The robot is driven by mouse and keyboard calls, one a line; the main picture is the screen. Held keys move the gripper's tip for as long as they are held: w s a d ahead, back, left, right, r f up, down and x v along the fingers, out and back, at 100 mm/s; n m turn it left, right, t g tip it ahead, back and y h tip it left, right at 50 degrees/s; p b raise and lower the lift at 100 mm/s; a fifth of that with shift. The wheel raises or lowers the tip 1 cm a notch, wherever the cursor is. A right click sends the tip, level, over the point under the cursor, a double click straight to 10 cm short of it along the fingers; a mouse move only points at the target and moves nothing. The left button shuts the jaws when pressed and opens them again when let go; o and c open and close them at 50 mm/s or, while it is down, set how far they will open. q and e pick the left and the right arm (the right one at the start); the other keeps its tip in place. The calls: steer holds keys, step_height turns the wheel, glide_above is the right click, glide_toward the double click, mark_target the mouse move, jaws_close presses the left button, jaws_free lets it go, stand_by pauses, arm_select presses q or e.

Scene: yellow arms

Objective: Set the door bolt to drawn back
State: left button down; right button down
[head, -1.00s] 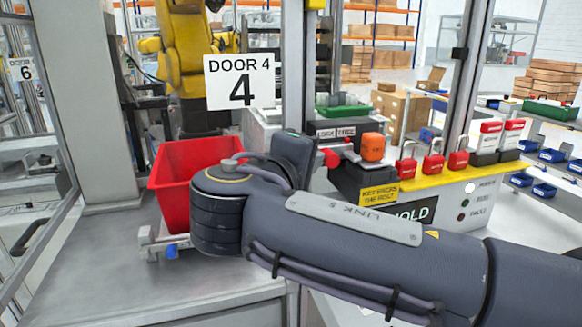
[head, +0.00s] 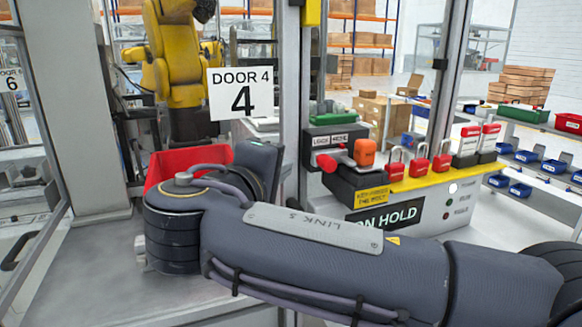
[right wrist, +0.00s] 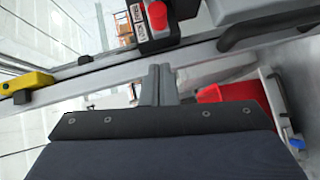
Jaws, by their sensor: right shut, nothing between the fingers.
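The door bolt is on the dark lock housing (head: 345,183) beside the door post, with a red knob (head: 326,162) at its left end and a short bar leading right. The red knob also shows at the top of the right wrist view (right wrist: 157,15). I cannot tell surely how far the bolt is thrown. My right gripper (right wrist: 159,78) is shut and empty, its fingers pointing toward the door frame, apart from the knob. In the head view my right arm crosses the front and its fingertips are hidden behind the wrist. My left gripper is not in view.
An orange block (head: 365,152) stands by the bolt, with red padlocks (head: 420,163) along the yellow ledge (head: 440,172) to the right. A red bin (head: 165,163) sits behind my wrist. The door post (head: 293,60) and the "DOOR 4" sign (head: 240,93) stand close by.

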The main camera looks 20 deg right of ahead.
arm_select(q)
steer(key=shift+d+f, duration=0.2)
arm_select(e)
steer(key=f+v, duration=0.1)
steer(key=v, duration=0.5)
steer(key=shift+s+a+r, duration=0.2)
steer(key=shift+s+r, duration=0.2)
steer(key=shift+r, duration=0.15)
